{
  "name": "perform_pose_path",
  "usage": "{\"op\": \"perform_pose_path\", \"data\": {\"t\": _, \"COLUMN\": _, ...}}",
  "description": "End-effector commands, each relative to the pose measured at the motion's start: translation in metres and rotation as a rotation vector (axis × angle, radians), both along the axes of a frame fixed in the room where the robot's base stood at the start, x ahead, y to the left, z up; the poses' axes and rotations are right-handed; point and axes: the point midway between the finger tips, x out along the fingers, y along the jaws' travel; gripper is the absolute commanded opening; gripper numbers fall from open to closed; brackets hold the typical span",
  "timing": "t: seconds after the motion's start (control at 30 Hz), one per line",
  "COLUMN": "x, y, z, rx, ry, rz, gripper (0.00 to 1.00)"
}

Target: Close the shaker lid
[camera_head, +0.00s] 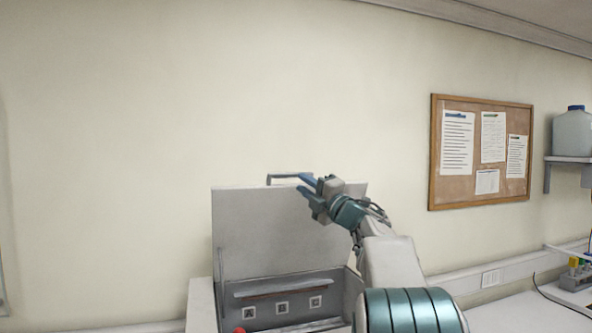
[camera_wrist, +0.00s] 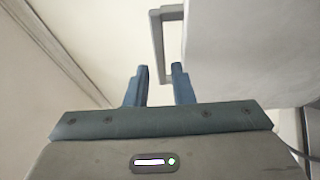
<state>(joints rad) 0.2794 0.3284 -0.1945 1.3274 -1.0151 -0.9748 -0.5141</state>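The shaker (camera_head: 202,300) stands at the bottom centre of the head view. Its grey lid (camera_head: 255,232) is raised upright, and the inside with panels marked A, B and C is open to view. A handle (camera_head: 288,177) sits on the lid's top edge. My gripper (camera_head: 302,184) is at the top of the lid, close to the handle. Contact with the handle cannot be made out.
A red knob (camera_head: 239,330) shows at the shaker's front. A cork board (camera_head: 482,150) hangs on the wall to the right. A shelf with a plastic container (camera_head: 573,134) and a rack of vials (camera_head: 577,278) are at the far right. The wall on the left is bare.

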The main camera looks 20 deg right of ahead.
Motion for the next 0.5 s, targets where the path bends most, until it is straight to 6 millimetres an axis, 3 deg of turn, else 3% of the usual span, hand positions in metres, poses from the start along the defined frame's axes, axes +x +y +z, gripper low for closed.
{"op": "perform_pose_path", "data": {"t": 0.2, "x": 0.027, "y": 0.011, "z": 0.013, "rx": 0.001, "ry": 0.001, "rz": 0.000, "gripper": 0.22}}
{"op": "perform_pose_path", "data": {"t": 0.5, "x": 0.035, "y": 0.015, "z": 0.014, "rx": 0.001, "ry": 0.000, "rz": -0.001, "gripper": 0.22}}
